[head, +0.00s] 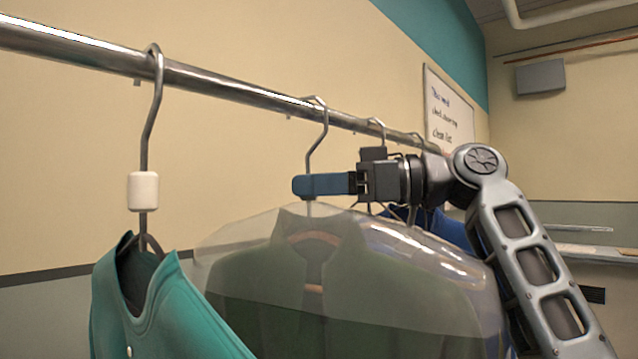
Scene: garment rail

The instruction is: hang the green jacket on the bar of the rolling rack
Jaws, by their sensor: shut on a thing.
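The green jacket (300,285) is dark green and hangs on a hanger inside a clear plastic cover, at the lower middle of the head view. Its metal hanger hook (322,130) rises to the bar (230,87) of the rack, and its curved top appears to loop over the bar. My gripper (322,185), with blue fingers, reaches in from the right and is shut on the hanger's neck just below the hook and above the cover. The fingers hide that part of the neck. The jacket's lower part is out of view.
A teal garment (165,310) hangs at the left on a hook with a white block (143,191). More hooks (377,130) and a blue garment (448,228) are close behind on the right. The bar is bare between the teal garment's hook and the jacket's hook.

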